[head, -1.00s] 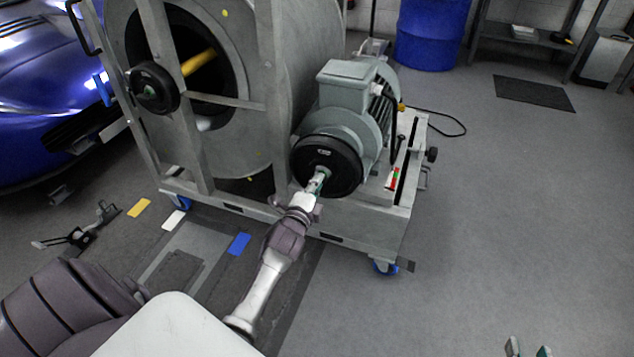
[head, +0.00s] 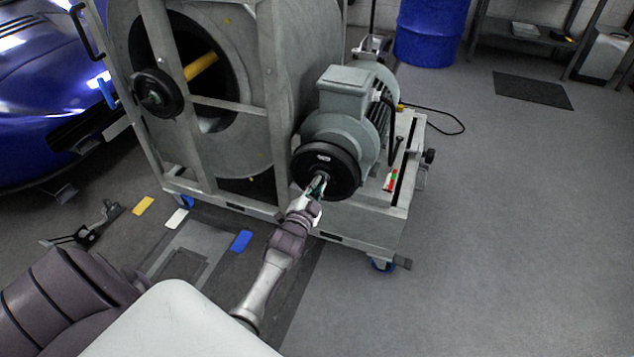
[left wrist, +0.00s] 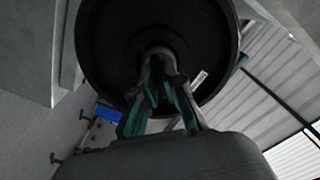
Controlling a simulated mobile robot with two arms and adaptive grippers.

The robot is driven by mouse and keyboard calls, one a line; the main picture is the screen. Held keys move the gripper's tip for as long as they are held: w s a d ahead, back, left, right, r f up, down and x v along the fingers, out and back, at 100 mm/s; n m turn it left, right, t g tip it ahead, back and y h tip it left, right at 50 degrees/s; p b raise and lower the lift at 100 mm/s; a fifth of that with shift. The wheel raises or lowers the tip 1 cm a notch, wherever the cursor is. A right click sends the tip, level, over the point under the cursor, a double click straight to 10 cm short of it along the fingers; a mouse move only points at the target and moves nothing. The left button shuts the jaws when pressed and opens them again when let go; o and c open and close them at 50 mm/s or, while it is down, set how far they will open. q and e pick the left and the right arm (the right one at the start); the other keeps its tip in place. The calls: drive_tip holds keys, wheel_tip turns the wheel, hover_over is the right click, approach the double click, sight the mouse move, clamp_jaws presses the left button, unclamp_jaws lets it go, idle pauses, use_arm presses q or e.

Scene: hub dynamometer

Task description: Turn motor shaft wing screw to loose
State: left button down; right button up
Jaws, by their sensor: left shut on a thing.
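The grey motor (head: 345,105) sits on the dynamometer cart with a black round pulley (head: 328,172) on its front shaft end. My left gripper (head: 319,184) is at the centre of that pulley, its fingers shut on the motor shaft wing screw. The left wrist view shows the black disc (left wrist: 112,50) ahead and the gripper fingers (left wrist: 160,78) closed in at its hub. The wing screw itself is mostly hidden between the fingers. My right gripper does not show in the current frames.
The large grey drum (head: 240,60) and its frame stand left of the motor. A lever and a red-green marked scale (head: 390,178) are on the cart at the right.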

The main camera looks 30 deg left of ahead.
use_arm(q)
drive_tip(key=n+p, duration=0.1)
drive_tip(key=n, duration=0.3)
drive_tip(key=n+p, duration=0.1)
drive_tip(key=n, duration=0.3)
drive_tip(key=n+p, duration=0.1)
drive_tip(key=n, duration=0.2)
drive_tip(key=shift+w+a+r+n, duration=0.1)
drive_tip(key=shift+w+r+n, duration=0.1)
drive_tip(key=shift+r+n, duration=0.2)
drive_tip(key=n, duration=0.3)
drive_tip(key=shift+n, duration=0.3)
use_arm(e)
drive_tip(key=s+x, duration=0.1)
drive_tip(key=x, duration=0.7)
use_arm(q)
drive_tip(key=n, duration=0.3)
drive_tip(key=shift+f+n, duration=0.1)
drive_tip(key=shift+n, duration=0.3)
drive_tip(key=shift+n+b, duration=0.3)
drive_tip(key=shift+n, duration=0.1)
drive_tip(key=n+b, duration=0.1)
drive_tip(key=n, duration=0.2)
drive_tip(key=n+b, duration=0.1)
drive_tip(key=n, duration=0.3)
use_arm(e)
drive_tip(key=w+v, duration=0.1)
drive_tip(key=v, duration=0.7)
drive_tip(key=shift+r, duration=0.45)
